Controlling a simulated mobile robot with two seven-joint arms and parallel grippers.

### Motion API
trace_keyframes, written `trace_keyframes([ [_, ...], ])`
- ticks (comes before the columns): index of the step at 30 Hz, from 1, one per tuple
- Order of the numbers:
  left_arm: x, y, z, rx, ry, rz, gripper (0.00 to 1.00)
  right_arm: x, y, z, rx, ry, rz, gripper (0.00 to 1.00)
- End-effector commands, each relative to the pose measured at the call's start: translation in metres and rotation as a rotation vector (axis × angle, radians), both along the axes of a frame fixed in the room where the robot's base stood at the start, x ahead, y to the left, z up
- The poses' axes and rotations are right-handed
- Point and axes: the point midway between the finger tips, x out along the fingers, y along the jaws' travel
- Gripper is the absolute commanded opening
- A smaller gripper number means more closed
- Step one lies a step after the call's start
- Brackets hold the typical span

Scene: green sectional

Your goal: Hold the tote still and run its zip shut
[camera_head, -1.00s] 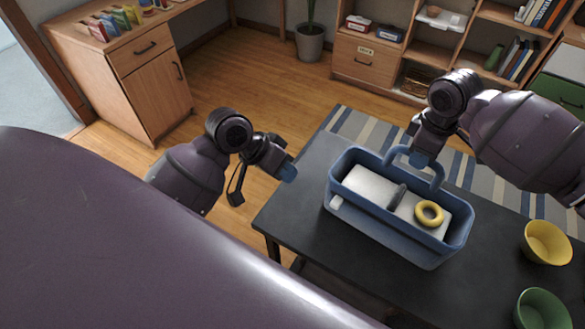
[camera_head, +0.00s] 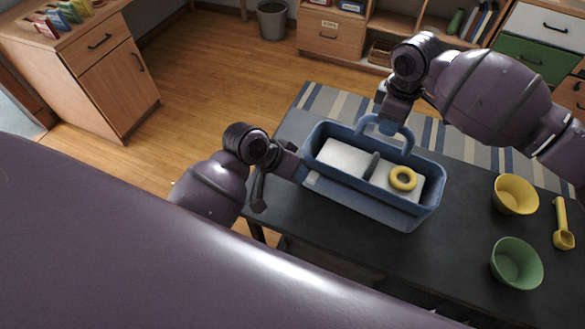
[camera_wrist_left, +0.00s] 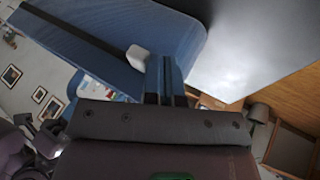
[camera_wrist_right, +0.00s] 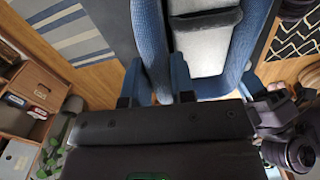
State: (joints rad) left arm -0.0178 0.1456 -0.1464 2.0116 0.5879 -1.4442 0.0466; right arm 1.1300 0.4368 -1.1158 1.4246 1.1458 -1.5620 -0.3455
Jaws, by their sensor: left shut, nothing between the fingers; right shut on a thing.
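The blue tote (camera_head: 430,200) stands on the dark table with its top open. A white pad, a dark grey piece and a yellow ring (camera_head: 403,178) show inside. My right gripper (camera_head: 381,112) is shut on the tote's far handle (camera_head: 408,140); the handle runs between its fingers in the right wrist view (camera_wrist_right: 150,45). My left gripper (camera_head: 298,171) is shut and empty at the tote's left end. A small white tab (camera_wrist_left: 137,53) sits on the tote's side beside its fingertips in the left wrist view; whether they touch, I cannot tell. The near handle is not clearly seen.
A yellow bowl (camera_head: 515,194), a green bowl (camera_head: 516,263) and a yellow scoop (camera_head: 563,225) lie on the table (camera_head: 390,255) to the right of the tote. The table is clear in front of the tote.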

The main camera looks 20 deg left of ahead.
Motion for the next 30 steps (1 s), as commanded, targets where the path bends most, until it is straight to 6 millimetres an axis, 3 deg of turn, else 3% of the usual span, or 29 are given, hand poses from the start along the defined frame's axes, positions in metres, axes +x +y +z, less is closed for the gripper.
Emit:
trace_keyframes([
  [8, 0.0, -0.002, 0.0, 0.0, 0.0, 0.0, 0.0, 0.0, 0.0, 0.002, 0.001, -0.001, 0.0, 0.0],
  [13, -0.001, -0.019, 0.0, -0.001, 0.0, -0.002, 0.0, 0.0, 0.0, 0.002, 0.002, -0.001, 0.0, 0.0],
  [30, -0.014, -0.157, 0.001, -0.003, 0.0, -0.001, 0.0, 0.0, 0.001, 0.002, 0.003, -0.001, 0.0, 0.0],
])
